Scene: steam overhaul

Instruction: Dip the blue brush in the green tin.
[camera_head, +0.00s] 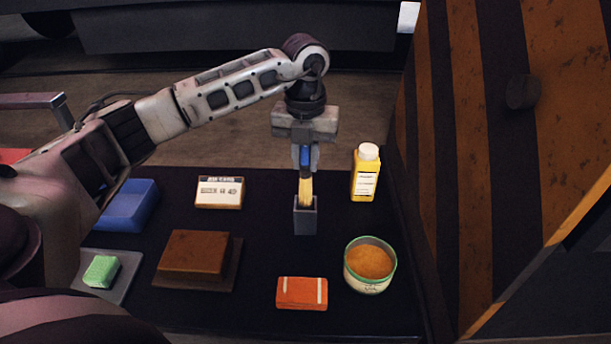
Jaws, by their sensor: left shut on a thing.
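The blue brush (305,187) has a blue handle and pale yellow bristles that point down. My left gripper (305,162) is shut on its handle and holds it upright. The bristle tips are at the mouth of a small grey square holder (305,220); I cannot tell how far inside they reach. The green tin (368,284) is a round open tin with a green rim and a pale label, holding orange-brown contents. It stands on the dark table, right of and nearer than the brush. My right gripper is not in view.
A yellow bottle (366,174) with a white cap stands behind the tin. An orange block (302,293) lies left of the tin. A brown block (194,256), a labelled box (219,192), a blue box (130,205) and a green sponge (101,271) lie further left. A striped panel (470,150) rises at the right.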

